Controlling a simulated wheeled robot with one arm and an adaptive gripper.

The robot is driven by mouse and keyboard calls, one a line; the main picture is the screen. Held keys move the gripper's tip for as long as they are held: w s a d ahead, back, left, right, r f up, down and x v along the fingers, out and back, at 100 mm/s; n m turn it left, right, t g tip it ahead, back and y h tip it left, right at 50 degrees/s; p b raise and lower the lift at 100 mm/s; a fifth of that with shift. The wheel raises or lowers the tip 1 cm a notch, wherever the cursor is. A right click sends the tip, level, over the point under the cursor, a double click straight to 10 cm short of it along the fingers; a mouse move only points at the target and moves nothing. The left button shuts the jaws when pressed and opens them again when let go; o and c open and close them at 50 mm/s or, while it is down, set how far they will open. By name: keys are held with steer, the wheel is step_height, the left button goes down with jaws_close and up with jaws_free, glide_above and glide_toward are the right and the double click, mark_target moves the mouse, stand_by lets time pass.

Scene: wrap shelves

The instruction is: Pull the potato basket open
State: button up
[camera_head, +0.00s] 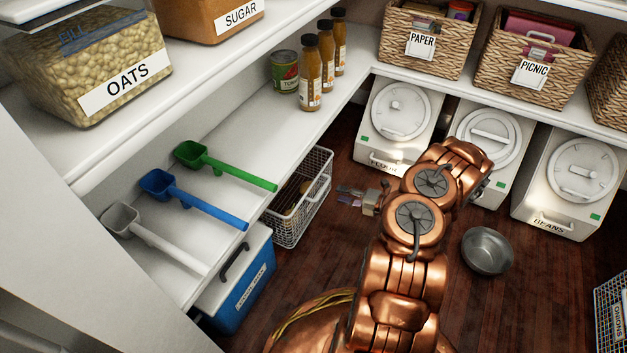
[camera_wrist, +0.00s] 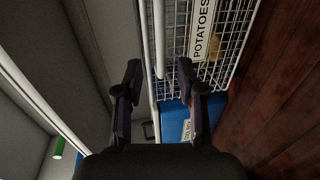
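The potato basket is a white wire basket (camera_head: 300,208) under the low left shelf in the head view. In the wrist view the basket (camera_wrist: 232,50) fills the upper right, with a POTATOES label (camera_wrist: 206,30) on its front. A white bar (camera_wrist: 158,40) runs along the label side, probably its handle. My gripper (camera_head: 348,194) is just right of the basket in the head view, with a small gap showing. In the wrist view my gripper (camera_wrist: 160,82) is open and empty, and the bar's end appears between the fingertips. Contact cannot be told.
A blue cooler box (camera_head: 238,285) stands beside the basket, nearer me; it also shows in the wrist view (camera_wrist: 175,118). Scoop handles, one blue (camera_head: 205,205), overhang the low shelf's edge. Open wooden floor (camera_head: 325,262) fronts the basket.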

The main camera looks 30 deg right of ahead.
mark_target(323, 187)
steer(key=shift+b+x, duration=1.6)
steer(key=shift+x, duration=2.65)
steer(key=shift+w+d, duration=0.1)
steer(key=shift+d, duration=0.1)
jaws_close()
